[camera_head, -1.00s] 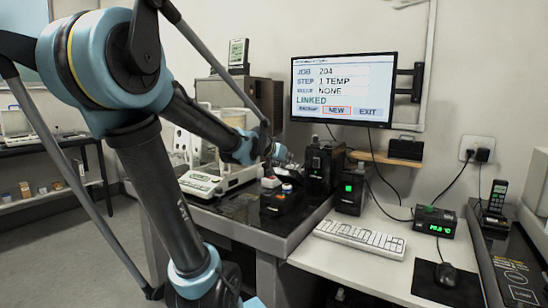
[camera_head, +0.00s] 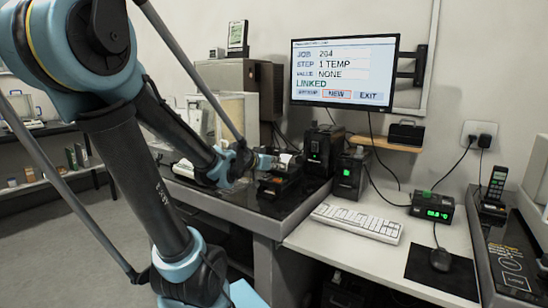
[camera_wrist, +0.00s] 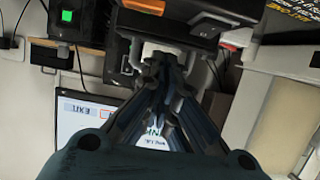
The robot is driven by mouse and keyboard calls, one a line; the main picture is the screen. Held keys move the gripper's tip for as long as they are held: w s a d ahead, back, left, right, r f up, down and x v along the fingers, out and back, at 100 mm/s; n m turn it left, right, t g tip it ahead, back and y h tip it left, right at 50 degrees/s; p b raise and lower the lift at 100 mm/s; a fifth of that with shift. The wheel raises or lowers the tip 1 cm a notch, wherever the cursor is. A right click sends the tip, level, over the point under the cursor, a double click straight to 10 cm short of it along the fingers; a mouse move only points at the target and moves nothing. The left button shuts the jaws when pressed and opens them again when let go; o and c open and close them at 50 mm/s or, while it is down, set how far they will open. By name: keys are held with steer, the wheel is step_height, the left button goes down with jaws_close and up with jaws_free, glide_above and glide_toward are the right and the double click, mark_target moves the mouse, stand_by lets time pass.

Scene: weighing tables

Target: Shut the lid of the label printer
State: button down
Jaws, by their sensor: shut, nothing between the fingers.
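The label printer (camera_head: 281,187) appears to be the small black device at the right end of the dark-topped table. A pale patch shows at its upper back, and small coloured marks on its front. The lid's angle is too small and too covered to tell. My gripper (camera_head: 266,161) is shut and empty, close to the printer's upper left side. In the wrist view, my gripper (camera_wrist: 160,55) has its fingers together just below a black housing with an orange button (camera_wrist: 228,17), which looks like the printer upside down. I cannot tell whether they touch.
A tall black device (camera_head: 323,148) and a black box with a green light (camera_head: 349,176) stand to the right. A monitor (camera_head: 344,75) hangs behind. A keyboard (camera_head: 358,222), green-display box (camera_head: 432,210) and mouse (camera_head: 441,259) lie on the white table. A glass-sided balance is partly behind my arm.

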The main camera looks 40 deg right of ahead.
steer(key=shift+s+a+f, duration=0.1)
steer(key=shift+a+f, duration=0.15)
steer(key=shift+f, duration=0.35)
steer(key=shift+s+a+f, duration=0.1)
steer(key=shift+a+f, duration=0.1)
steer(key=shift+f, duration=0.4)
steer(key=shift+a, duration=0.1)
steer(key=v, duration=1.1)
steer(key=shift+a, duration=0.4)
steer(key=shift+a, duration=0.1)
